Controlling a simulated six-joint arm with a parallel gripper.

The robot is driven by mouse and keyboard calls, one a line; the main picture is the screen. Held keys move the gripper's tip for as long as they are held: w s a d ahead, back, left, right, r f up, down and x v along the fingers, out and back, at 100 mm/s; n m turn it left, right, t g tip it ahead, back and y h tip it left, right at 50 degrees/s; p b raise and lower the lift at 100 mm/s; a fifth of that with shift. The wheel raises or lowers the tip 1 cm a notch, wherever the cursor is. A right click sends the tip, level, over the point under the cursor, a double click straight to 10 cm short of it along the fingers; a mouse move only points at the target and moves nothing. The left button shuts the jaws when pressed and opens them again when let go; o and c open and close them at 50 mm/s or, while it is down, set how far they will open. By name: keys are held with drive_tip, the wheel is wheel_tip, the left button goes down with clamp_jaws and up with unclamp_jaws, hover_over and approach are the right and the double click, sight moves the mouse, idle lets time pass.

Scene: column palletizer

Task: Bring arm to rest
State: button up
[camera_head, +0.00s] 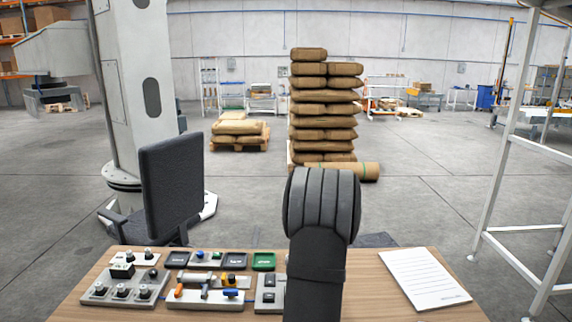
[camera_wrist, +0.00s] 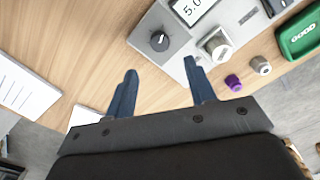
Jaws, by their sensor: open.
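My gripper (camera_wrist: 160,88) shows in the wrist view with its two blue fingers spread apart and nothing between them. It is over the wooden desk (camera_wrist: 90,40), beside a grey panel with a black knob (camera_wrist: 159,41) and a display reading 5.0. In the head view my dark arm rises over the middle of the desk (camera_head: 375,285), and the gripper itself cannot be made out there.
Control panels (camera_head: 122,284) with knobs and switches cover the desk's left side, with a green block (camera_head: 264,261) behind them. A white sheet (camera_head: 424,277) lies at the right. A dark chair (camera_head: 171,187) stands beyond the desk. Stacked sacks (camera_head: 324,108) stand farther back.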

wheel_tip(320, 180, up, 9)
wheel_tip(320, 180, down, 18)
drive_tip(key=shift+r, duration=0.1)
drive_tip(key=n, duration=0.3)
drive_tip(key=shift+r, duration=0.1)
drive_tip(key=a+r+m, duration=0.3)
drive_tip(key=r+m, duration=0.1)
drive_tip(key=r, duration=1.4)
drive_tip(key=shift+r, duration=0.25)
drive_tip(key=shift+o, duration=0.2)
idle(1.8)
